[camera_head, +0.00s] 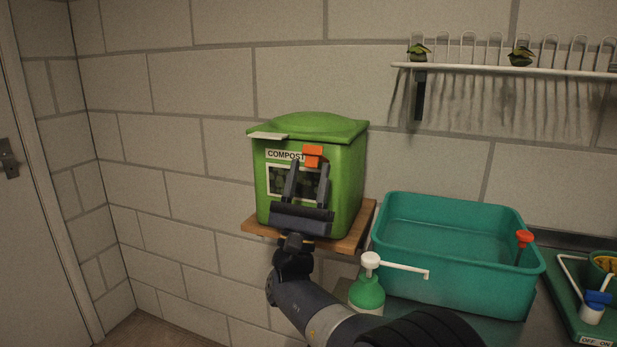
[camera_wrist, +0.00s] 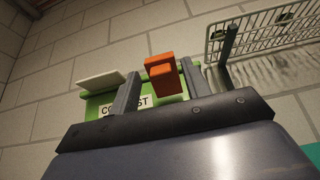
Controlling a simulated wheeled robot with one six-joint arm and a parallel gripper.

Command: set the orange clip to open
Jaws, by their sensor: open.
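The orange clip (camera_head: 313,153) is on the upper front of the green compost bin (camera_head: 346,185), at the lid's front edge. It also shows in the wrist view (camera_wrist: 161,68), as an upper block with a second block lower in front. I cannot tell whether it is latched. My gripper (camera_head: 309,166) is in front of the bin with its fingers pointing up. In the wrist view my gripper (camera_wrist: 162,82) is open, one finger on each side of the clip, with gaps visible. The bin's lid (camera_head: 312,125) is down. My fingers partly hide the bin's label and window.
The bin stands on a wooden shelf (camera_head: 352,240). A teal tub (camera_head: 455,280) and a green pump bottle (camera_head: 367,293) are at the lower right. A white wire rack (camera_head: 500,70) hangs on the wall. The wall left of the bin is clear.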

